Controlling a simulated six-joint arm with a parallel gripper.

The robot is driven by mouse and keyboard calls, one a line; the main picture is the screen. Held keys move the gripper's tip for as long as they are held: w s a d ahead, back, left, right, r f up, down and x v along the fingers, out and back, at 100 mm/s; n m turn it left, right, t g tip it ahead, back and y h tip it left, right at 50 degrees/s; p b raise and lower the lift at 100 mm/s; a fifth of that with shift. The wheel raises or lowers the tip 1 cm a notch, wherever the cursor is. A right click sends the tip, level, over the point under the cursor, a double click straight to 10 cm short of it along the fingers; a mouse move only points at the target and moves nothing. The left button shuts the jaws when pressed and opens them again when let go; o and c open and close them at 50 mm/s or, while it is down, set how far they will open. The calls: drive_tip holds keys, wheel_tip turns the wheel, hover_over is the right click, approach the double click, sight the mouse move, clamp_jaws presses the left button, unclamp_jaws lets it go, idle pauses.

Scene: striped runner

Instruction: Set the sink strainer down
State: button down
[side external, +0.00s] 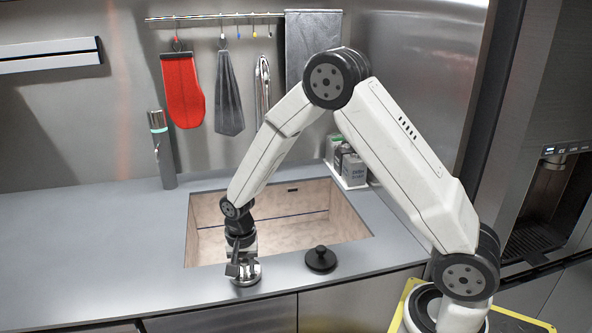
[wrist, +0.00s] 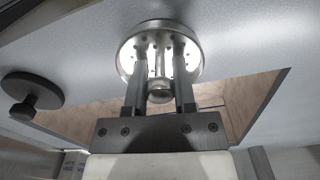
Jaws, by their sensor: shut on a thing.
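The sink strainer (side external: 247,280) is a round, shiny metal cup with small holes and a central knob. In the side view it is at the counter's surface, in front of the sink's near left edge. I cannot tell whether it touches the counter. My gripper (side external: 244,266) points down over it. In the wrist view the strainer (wrist: 128,60) sits at the fingertips, and my gripper (wrist: 159,88) is shut on its knob. The fingers hide part of its inside.
The sink (side external: 215,240) is an open basin with beige walls behind the strainer. A black knobbed stopper (side external: 320,260) lies right of the strainer, also in the wrist view (wrist: 33,92). A grey cylinder (side external: 162,150) stands back left. The left counter (side external: 90,250) is clear.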

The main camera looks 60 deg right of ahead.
sight(245, 261)
drive_tip(key=shift+f, duration=0.3)
drive_tip(key=shift+f, duration=0.1)
drive_tip(key=shift+c, duration=2.2)
unclamp_jaws()
drive_tip(key=shift+r, duration=6.15)
drive_tip(key=shift+s, duration=0.1)
drive_tip(key=s+f+n+t, duration=0.2)
drive_tip(key=s+n, duration=0.8)
drive_tip(key=s, duration=0.4)
drive_tip(key=shift+s+n+t, duration=0.2)
drive_tip(key=shift+n+t, duration=0.1)
drive_tip(key=shift+n, duration=0.1)
